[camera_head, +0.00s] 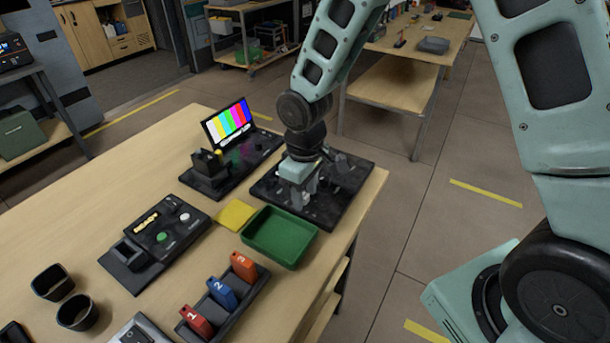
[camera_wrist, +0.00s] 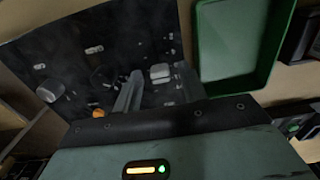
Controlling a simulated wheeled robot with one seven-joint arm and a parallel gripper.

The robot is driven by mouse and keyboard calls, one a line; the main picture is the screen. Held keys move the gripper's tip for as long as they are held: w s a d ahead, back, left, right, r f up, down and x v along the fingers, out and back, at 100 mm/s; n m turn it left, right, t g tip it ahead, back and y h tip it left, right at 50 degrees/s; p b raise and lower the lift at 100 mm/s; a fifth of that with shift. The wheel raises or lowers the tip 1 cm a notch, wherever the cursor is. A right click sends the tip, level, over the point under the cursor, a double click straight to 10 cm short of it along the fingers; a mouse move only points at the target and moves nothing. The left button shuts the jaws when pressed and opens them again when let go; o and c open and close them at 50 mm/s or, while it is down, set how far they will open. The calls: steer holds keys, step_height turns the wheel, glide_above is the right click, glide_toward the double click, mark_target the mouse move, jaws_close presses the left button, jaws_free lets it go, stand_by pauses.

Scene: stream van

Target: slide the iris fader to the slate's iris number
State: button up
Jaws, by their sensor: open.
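The black control panel (camera_head: 338,205) lies at the table's right end; it also fills the left half of the wrist view (camera_wrist: 70,65). My gripper (camera_head: 297,203) is over its left part, pointing down. In the wrist view my gripper (camera_wrist: 155,92) has its two fingers apart. A light grey cap (camera_wrist: 160,73) shows between or just beyond the fingertips; I cannot tell whether they touch it. Another pale cap (camera_wrist: 47,95) and an orange knob (camera_wrist: 98,113) sit further left on the panel. I cannot read any iris number, and cannot pick out the slate for sure.
A green tray (camera_head: 280,236) and a yellow pad (camera_head: 235,215) lie close to the panel. A unit with a colour-bar screen (camera_head: 230,122) stands behind left. A button box (camera_head: 158,238), numbered blocks in a rack (camera_head: 246,293) and two dark cups (camera_head: 75,312) are nearer. The table edge is close on the right.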

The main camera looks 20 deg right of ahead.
mark_target(305, 195)
step_height(305, 195, up, 17)
steer(key=shift+r, duration=0.15)
stand_by(0.6)
steer(key=s+a+f, duration=0.2)
steer(key=s, duration=0.9)
steer(key=s+a+f, duration=0.2)
steer(key=s+a, duration=0.1)
steer(key=s, duration=0.7)
steer(key=shift+s+y, duration=0.3)
steer(key=shift+s, duration=0.1)
steer(key=shift+a+n+b, duration=0.1)
steer(key=shift+n+b, duration=0.2)
steer(key=shift+b, duration=0.05)
